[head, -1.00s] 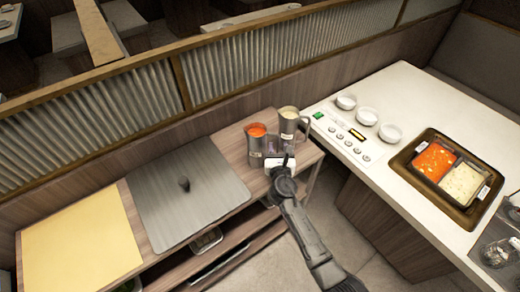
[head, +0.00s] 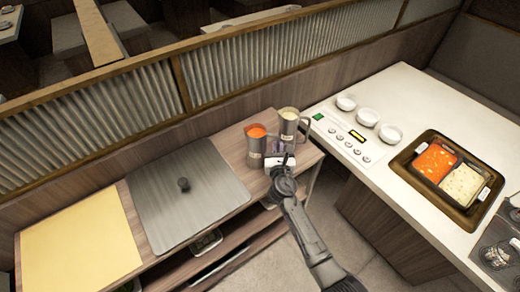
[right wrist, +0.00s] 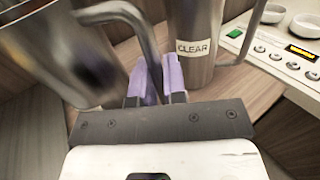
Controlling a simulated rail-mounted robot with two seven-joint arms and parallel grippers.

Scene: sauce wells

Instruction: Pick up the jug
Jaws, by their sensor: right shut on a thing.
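The jug with orange-red sauce (head: 255,150) is a grey metal cup near the right end of the wooden counter. A second metal jug (head: 287,128) with pale contents stands just behind and right of it. My right gripper (head: 280,160) is at the red jug's right side. In the right wrist view, its purple fingers (right wrist: 156,82) are shut around the red jug's handle (right wrist: 146,45). That jug (right wrist: 62,50) fills the upper left, blurred and leaning. The other jug (right wrist: 195,40), labelled CLEAR, is close beyond the fingers. Whether the held jug touches the counter is unclear.
A grey lid or plate with a knob (head: 205,195) and a yellow board (head: 85,248) lie left on the counter. The white table at right holds small white bowls (head: 367,117), a control panel (head: 340,140) and a two-well sauce pot (head: 402,160). A floor gap separates the two surfaces.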

